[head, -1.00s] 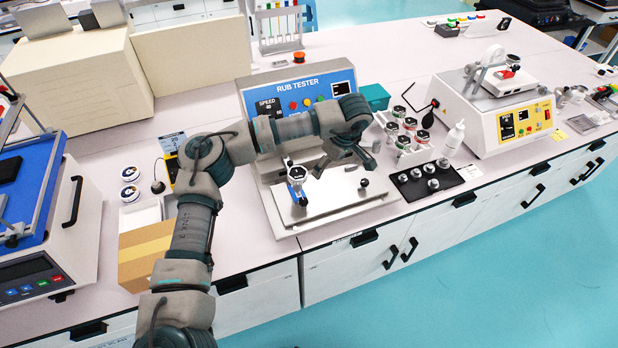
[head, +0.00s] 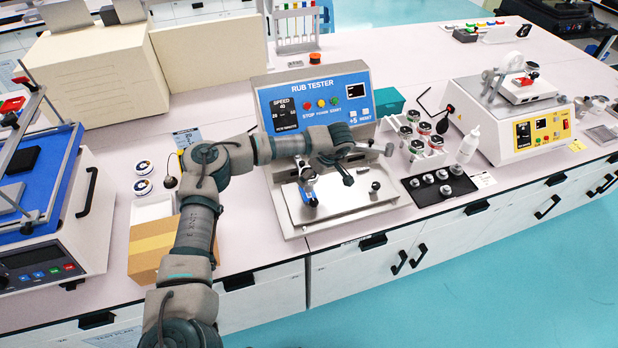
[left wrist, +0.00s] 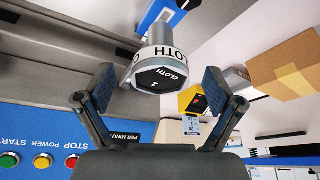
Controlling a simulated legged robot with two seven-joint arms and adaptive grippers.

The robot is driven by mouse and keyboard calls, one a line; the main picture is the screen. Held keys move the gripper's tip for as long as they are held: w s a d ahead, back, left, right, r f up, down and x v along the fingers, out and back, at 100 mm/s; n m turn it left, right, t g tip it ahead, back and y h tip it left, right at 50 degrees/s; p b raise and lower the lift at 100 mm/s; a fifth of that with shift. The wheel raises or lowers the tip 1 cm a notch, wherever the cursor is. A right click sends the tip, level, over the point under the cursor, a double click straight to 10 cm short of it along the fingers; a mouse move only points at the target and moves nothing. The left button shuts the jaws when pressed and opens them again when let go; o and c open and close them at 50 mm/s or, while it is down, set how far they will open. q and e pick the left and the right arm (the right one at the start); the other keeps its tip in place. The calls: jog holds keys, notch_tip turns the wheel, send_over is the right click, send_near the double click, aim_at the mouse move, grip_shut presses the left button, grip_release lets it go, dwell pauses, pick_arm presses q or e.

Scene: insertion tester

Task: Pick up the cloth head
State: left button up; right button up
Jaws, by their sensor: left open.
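The cloth head (head: 308,178) stands on the metal plate of the rub tester, with a blue part beside it. My left gripper (head: 323,171) is just right of the cloth head in the head view. In the left wrist view its open fingers (left wrist: 158,95) are on either side of the cloth head, with gaps showing. It holds nothing. My right gripper is not in view.
The rub tester's blue panel (head: 317,95) rises behind the plate. A white rack (head: 408,152) with several capped heads and a black mat (head: 459,187) with small metal parts are to the right. A cardboard box (head: 160,243) is left.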

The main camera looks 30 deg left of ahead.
pick_arm(q)
jog(key=x, duration=0.3)
jog(key=shift+f, duration=0.1)
jog(key=shift+a+f, duration=0.1)
jog(key=shift+a, duration=0.1)
jog(key=c, duration=1.3)
